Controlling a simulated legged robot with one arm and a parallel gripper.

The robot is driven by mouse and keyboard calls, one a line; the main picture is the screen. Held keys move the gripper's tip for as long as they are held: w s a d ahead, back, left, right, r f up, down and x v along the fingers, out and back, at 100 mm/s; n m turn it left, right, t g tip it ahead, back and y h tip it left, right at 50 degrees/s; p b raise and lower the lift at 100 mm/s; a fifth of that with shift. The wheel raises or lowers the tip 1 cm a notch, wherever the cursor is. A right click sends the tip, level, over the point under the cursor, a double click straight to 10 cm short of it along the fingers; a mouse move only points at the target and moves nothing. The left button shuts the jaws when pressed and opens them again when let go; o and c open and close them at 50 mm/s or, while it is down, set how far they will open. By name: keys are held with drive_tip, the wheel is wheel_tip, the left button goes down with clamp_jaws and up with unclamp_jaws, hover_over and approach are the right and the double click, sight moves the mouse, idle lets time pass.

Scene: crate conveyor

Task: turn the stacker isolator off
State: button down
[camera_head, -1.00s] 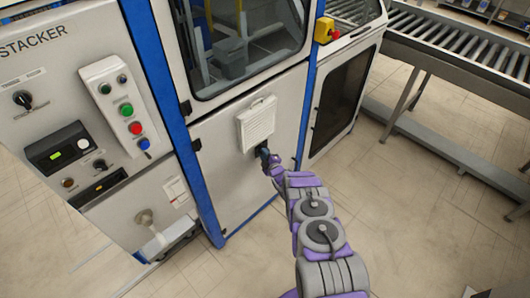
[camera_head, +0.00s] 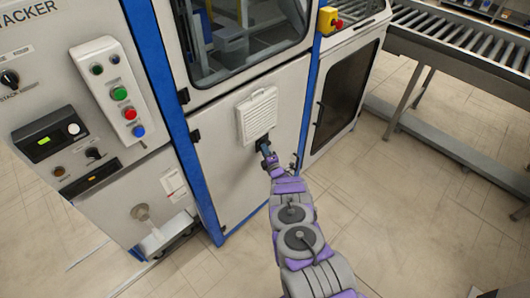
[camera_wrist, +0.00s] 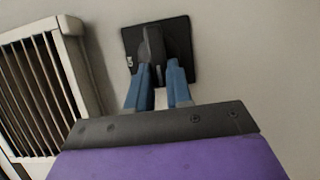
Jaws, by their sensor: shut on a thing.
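The stacker cabinet has a grey lower door (camera_head: 215,170). Low on it, below a vent, is a dark square plate with a dark handle (camera_wrist: 153,45), seen in the wrist view. I take this to be the isolator; its label is not readable. My gripper (camera_wrist: 160,75) has blue fingers, which are shut on the handle. The handle looks upright in the wrist picture. In the head view my gripper (camera_head: 268,155) is at the door just under the vent and hides most of the plate.
A white louvred vent (camera_head: 257,115) sits just above the plate; it also shows at the left in the wrist view (camera_wrist: 45,85). A control panel marked STACKER (camera_head: 50,85) is at the left. A yellow box with a red button (camera_head: 328,20) is at upper right. Floor is clear at right.

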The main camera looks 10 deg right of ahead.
drive_tip(key=shift+s+a+f, duration=0.1)
drive_tip(key=shift+s+f, duration=0.05)
drive_tip(key=shift+f, duration=0.15)
drive_tip(key=c, duration=1.3)
unclamp_jaws()
drive_tip(key=shift+o, duration=1.4)
drive_tip(key=shift+r, duration=0.15)
drive_tip(key=p+v, duration=0.5)
drive_tip(key=v, duration=1.2)
